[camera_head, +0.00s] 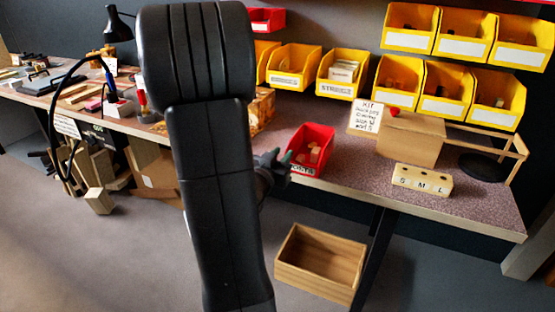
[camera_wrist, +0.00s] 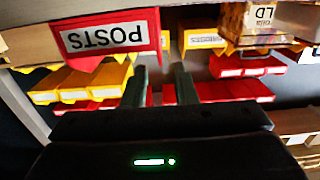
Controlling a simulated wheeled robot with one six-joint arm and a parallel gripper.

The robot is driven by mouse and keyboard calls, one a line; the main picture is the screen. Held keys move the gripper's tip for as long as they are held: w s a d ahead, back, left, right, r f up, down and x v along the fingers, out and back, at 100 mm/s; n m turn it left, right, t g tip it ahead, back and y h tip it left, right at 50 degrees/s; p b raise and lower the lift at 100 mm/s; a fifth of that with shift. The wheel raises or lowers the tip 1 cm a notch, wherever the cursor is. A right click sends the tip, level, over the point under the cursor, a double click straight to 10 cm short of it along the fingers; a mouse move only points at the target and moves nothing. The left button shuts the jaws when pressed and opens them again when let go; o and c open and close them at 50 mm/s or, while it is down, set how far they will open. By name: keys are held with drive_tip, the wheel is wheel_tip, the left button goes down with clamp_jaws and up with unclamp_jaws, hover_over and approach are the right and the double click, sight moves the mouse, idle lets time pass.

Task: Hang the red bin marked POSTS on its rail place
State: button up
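The red bin marked POSTS (camera_head: 312,146) stands upright on the bench near its front edge, with small light pieces inside and its label facing front. In the wrist view, which is upside down, its label face (camera_wrist: 105,38) shows close by at upper left. My gripper (camera_head: 276,160) is just left of the bin's front in the head view. Its two dark fingers (camera_wrist: 161,72) are apart with nothing between them. Whether a finger touches the bin cannot be told. The bin's rail place cannot be made out; bare wall shows between the upper red bin (camera_head: 267,20) and the upper yellow bins (camera_head: 408,28).
Several yellow bins (camera_head: 343,72) line the back wall. A cardboard box (camera_head: 410,148), a block marked S M L (camera_head: 422,181) and a wooden frame stand at right on the bench (camera_head: 350,185). An open wooden crate (camera_head: 320,262) is on the floor. My arm hides the middle left.

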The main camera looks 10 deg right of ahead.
sight(291, 140)
drive_tip(key=shift+x, duration=3.45)
drive_tip(key=shift+c, duration=0.5)
clamp_jaws()
drive_tip(key=shift+r+p, duration=0.25)
drive_tip(key=shift+p, duration=0.1)
drive_tip(key=shift+r+p, duration=0.9)
drive_tip(key=shift+r, duration=0.35)
